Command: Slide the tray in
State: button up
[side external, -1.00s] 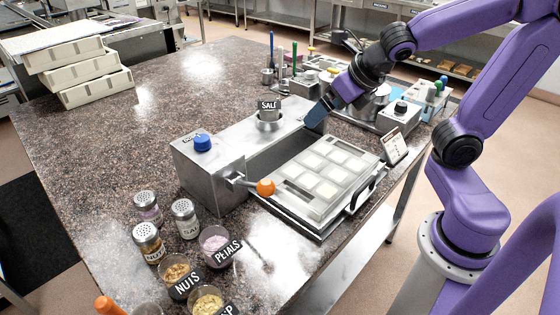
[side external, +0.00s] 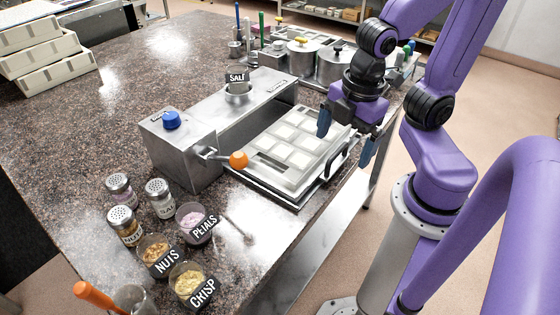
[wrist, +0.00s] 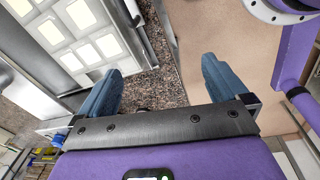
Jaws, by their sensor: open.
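The tray (side external: 305,133) is a pale, flat mould with several square cavities. It lies on a metal slide in front of the steel machine (side external: 215,122), outside its housing, and has a dark handle (side external: 337,162) on its right edge. In the wrist view the tray (wrist: 62,48) shows at upper left. My gripper (side external: 345,138) has blue fingers, spread and empty, above the tray's right end and the counter edge. In the wrist view my gripper (wrist: 162,85) is open over the speckled counter, with its left finger close to the tray.
An orange-knobbed lever (side external: 238,160) sticks out at the machine's near end. Shakers and labelled cups, including nuts (side external: 155,249) and petals (side external: 193,220), stand at front left. Metal pots (side external: 302,58) stand behind. The counter's right edge is close to the tray.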

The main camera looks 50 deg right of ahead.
jog(key=shift+s+f+m+g, duration=0.25)
jog(key=shift+s+m+g, duration=0.15)
jog(key=shift+s+m, duration=0.85)
jog(key=shift+m, duration=0.25)
jog(key=c, duration=0.3)
jog(key=shift+a, duration=0.1)
jog(key=c, duration=0.5)
jog(key=shift+w+r+h, duration=0.2)
jog(key=shift+w+h, duration=0.2)
jog(key=c, duration=0.5)
jog(key=w+r+n+h, duration=0.1)
jog(key=w+r, duration=0.1)
jog(key=w, duration=0.1)
jog(key=w+r+n+g+h, duration=0.1)
jog(key=w+r+n, duration=0.1)
jog(key=w, duration=0.1)
jog(key=w+r+n+g+h, duration=0.1)
jog(key=w+r+n+h, duration=0.1)
jog(key=w, duration=0.1)
jog(key=shift+r, duration=0.3)
jog(key=shift+c, duration=0.5)
send_near(336, 152)
jog(key=shift+n, duration=0.3)
jog(key=x, duration=0.8)
grip_shut()
